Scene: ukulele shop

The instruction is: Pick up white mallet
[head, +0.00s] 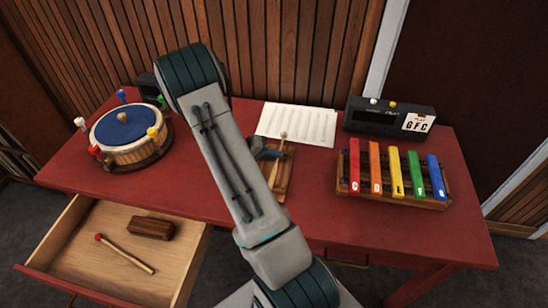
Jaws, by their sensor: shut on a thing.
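The white mallet (283,136) is in the middle of the red table, its small pale head pointing up over a wooden stand (287,178). My gripper (274,154) is at the mallet, just below its head, and is shut on it. My arm hides much of the gripper and the left part of the stand. I cannot tell whether the mallet is clear of the stand.
A drum with coloured pegs (133,148) stands left; coloured bars (394,176) and a black box (390,122) stand right. A paper sheet (297,124) lies behind. The open drawer (75,262) holds a red-headed mallet (126,254) and brown block (151,228).

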